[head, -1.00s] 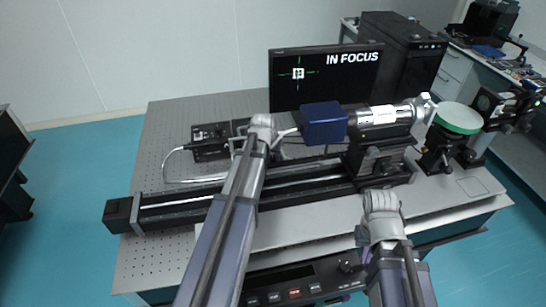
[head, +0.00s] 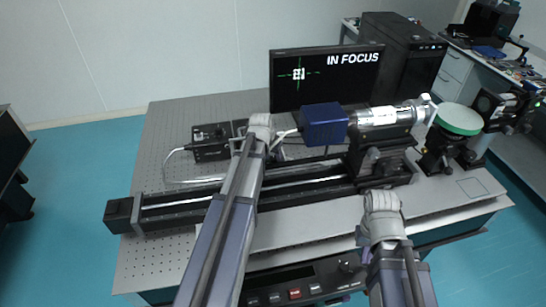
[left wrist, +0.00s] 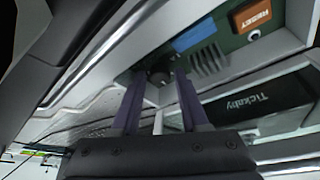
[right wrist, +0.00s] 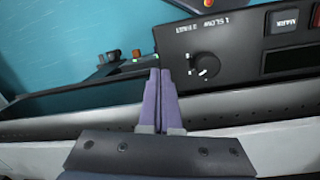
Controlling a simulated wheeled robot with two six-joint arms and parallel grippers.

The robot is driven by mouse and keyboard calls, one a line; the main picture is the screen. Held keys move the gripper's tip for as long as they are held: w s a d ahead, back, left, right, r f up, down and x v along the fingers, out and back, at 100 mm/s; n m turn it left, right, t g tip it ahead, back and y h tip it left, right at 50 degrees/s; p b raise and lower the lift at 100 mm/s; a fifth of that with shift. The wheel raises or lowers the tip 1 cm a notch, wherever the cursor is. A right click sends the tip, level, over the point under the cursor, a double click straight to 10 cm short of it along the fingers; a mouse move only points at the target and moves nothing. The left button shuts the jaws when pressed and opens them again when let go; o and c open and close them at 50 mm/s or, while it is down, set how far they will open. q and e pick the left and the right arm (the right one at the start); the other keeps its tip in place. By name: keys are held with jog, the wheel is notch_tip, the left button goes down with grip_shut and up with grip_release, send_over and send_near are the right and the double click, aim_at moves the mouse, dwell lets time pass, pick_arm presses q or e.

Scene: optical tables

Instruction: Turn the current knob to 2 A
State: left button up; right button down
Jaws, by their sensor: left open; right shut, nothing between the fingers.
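In the left wrist view a small dark round knob (left wrist: 158,74) sits on a device with a blue patch and an orange button marked RESET (left wrist: 252,14). No current scale is readable there, so I cannot tell its setting. My left gripper (left wrist: 158,88) is open, its two purple fingers on either side of the knob; contact cannot be told. In the head view my left gripper (head: 261,122) is by the back of the rail, its fingertips hidden. My right gripper (right wrist: 160,76) is shut and empty, left of and apart from another black knob (right wrist: 207,66), whose panel reads SLOW.
A black rail (head: 165,212) crosses the optical table (head: 165,250). A blue box (head: 324,125) and a silver tube (head: 378,116) stand above it. The monitor (head: 340,85) reads IN FOCUS. A front panel (head: 310,272) holds several buttons.

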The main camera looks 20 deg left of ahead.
pick_arm(q)
jog(key=p+v, duration=0.6)
jog(key=v, duration=0.1)
jog(key=shift+r+p, duration=0.25)
jog(key=shift+p, duration=0.05)
jog(key=shift+s, duration=0.1)
